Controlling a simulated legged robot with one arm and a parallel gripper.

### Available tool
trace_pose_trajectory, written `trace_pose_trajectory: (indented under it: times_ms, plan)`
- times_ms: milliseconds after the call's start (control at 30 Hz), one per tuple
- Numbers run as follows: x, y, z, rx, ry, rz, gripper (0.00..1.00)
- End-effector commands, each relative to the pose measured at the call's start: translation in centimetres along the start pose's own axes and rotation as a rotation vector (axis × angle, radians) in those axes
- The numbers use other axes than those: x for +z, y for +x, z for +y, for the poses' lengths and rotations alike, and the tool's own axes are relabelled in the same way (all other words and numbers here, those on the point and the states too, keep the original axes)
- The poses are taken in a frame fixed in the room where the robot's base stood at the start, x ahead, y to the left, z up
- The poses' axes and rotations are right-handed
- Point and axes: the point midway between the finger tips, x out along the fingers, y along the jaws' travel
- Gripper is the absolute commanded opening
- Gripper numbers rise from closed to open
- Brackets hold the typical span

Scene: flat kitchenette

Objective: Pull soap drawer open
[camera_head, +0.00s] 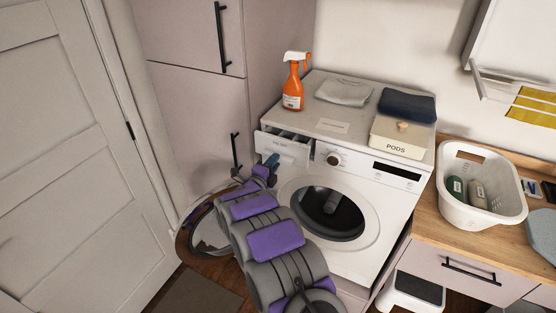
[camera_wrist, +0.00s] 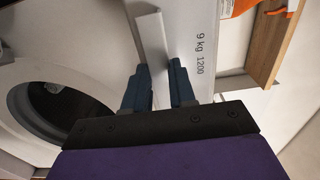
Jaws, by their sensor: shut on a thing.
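The soap drawer (camera_head: 284,148) is at the top left of the white washing machine (camera_head: 385,200). It stands partly out, and its dark inside shows behind the front. In the wrist view, the drawer front (camera_wrist: 203,25) carries the print "9 kg 1200", and a pale grip bar (camera_wrist: 152,38) stands out from it. My gripper (camera_wrist: 158,70) has its two dark blue fingers on either side of this bar and is shut on it. In the head view, my gripper (camera_head: 270,162) is at the drawer front's lower left, partly hidden by my arm.
An orange spray bottle (camera_head: 293,85), folded cloths (camera_head: 406,105) and a PODS box (camera_head: 401,138) stand on the machine. The round washer door (camera_head: 330,212) is shut, below the drawer. A tall cabinet (camera_head: 200,110) is close on the left. A white basket (camera_head: 480,190) stands right.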

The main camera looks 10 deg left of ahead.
Motion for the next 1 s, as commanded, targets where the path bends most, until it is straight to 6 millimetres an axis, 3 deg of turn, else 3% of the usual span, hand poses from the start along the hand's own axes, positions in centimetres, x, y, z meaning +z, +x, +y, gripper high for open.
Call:
trace_pose_trajectory:
  times_ms: [33,300,500,733,1000]
  plan:
    - [0.0,-1.5,1.1,0.017,-0.007,-0.003,0.00]
    - [-0.1,-7.8,1.1,0.017,-0.005,-0.001,0.00]
    - [-0.2,-11.5,1.2,0.020,-0.007,-0.001,0.00]
    - [-0.3,-13.6,0.9,0.016,-0.005,0.003,0.00]
    - [-0.5,-14.1,0.9,0.018,-0.006,0.004,0.00]
